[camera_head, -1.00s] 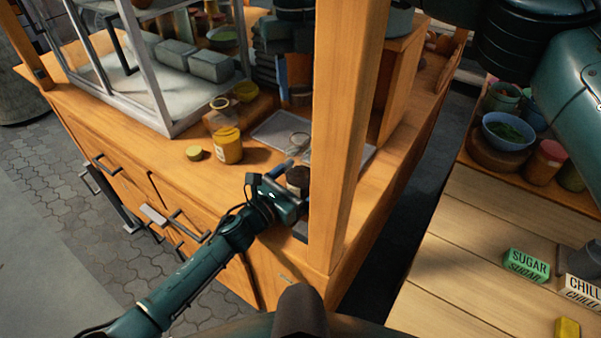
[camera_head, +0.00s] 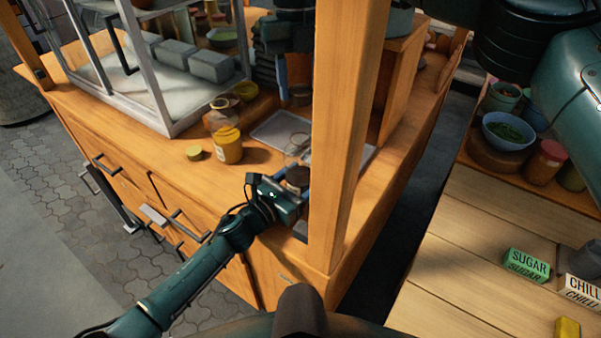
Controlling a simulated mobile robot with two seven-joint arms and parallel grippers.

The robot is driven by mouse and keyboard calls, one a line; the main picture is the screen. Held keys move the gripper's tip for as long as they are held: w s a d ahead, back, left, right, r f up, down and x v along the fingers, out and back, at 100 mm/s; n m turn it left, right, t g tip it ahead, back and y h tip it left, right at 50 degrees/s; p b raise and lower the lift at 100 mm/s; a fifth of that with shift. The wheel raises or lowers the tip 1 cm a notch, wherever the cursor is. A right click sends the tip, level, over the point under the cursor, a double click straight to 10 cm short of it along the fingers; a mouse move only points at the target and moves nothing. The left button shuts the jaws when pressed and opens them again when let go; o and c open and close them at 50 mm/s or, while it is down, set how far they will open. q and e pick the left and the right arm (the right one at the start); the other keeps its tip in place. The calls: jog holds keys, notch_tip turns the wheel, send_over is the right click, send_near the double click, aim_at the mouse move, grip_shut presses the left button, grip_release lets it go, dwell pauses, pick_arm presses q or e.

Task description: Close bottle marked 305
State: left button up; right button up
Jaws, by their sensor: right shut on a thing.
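Whether this is a lid or a whole jar I cannot tell. A yellow jar (camera_head: 229,150) stands upright on the counter, left of and behind the gripper and apart from it. Its marking is too small to read. A small round yellow lid (camera_head: 194,153) lies on the counter to the left of this jar. No number 305 is readable.
A thick wooden post (camera_head: 345,130) rises right of the gripper. A grey tray (camera_head: 270,127) with a faint clear round thing lies behind it. A glass case (camera_head: 165,115) stands at the left. A plank table (camera_head: 470,240) with labelled blocks and bowls is at the right.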

aim_at(300, 106)
pick_arm(q)
jog(key=shift+c, duration=0.6)
pick_arm(e)
jog(key=shift+f, duration=2.5)
jog(key=shift+f, duration=0.85)
jog(key=shift+f, duration=0.6)
